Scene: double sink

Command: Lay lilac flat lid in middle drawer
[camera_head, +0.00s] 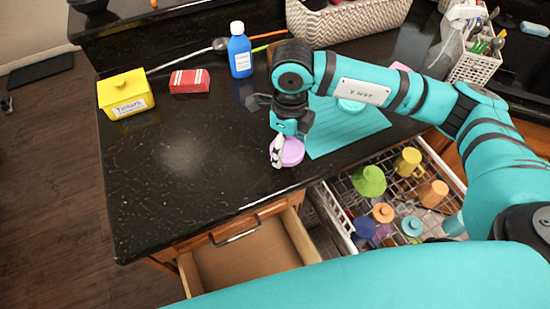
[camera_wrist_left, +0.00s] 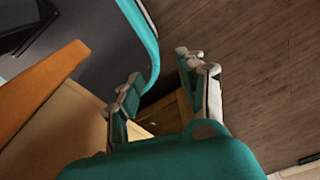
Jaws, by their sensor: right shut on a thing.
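A round lilac flat lid (camera_head: 292,152) is at the front edge of the black counter in the head view. My right gripper (camera_head: 278,152) is shut on its left side. I cannot tell whether the lid touches the counter. An open wooden drawer (camera_head: 245,255) stands below the counter and in front of the lid; the part of it that shows is empty, and my own body hides its near end. My left gripper (camera_wrist_left: 165,95) shows only in the left wrist view, with its fingers apart and nothing between them.
A pulled-out dishwasher rack (camera_head: 345,235) with cups and lids is right of the drawer. A teal mat (camera_head: 345,135) lies behind the lid. A yellow box (camera_head: 125,95), a red packet (camera_head: 189,82) and a blue bottle (camera_head: 240,55) stand farther back. The counter's left middle is clear.

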